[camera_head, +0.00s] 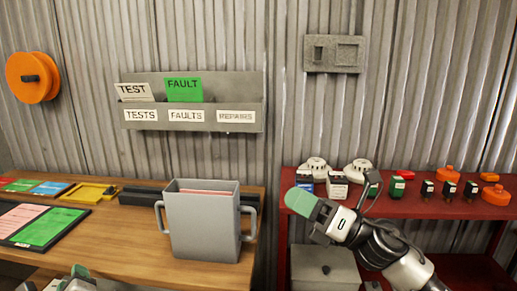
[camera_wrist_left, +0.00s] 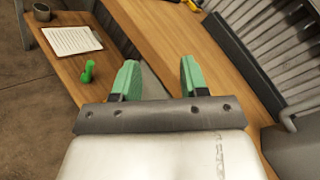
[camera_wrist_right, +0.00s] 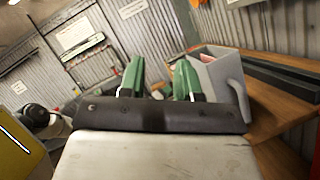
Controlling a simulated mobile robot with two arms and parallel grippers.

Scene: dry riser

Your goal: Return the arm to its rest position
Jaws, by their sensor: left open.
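My left gripper (camera_head: 76,276) shows only its tip at the bottom left edge of the head view. In the left wrist view (camera_wrist_left: 159,78) its two green fingers are apart with nothing between them, above the wooden bench. My right gripper (camera_head: 303,203) reaches in from the right in the head view, its green fingertip pointing left, in front of the red shelf and right of the grey bin. In the right wrist view (camera_wrist_right: 160,80) its green fingers are apart and I see nothing held between them. The grey bin appears behind its right finger.
A grey two-handled bin (camera_head: 205,225) stands on the wooden bench (camera_head: 125,235). A red shelf (camera_head: 400,208) at right carries detectors and small parts. A wall rack (camera_head: 195,115) holds TEST and FAULT cards. A clipboard (camera_wrist_left: 72,40) and green object (camera_wrist_left: 88,72) lie on the bench.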

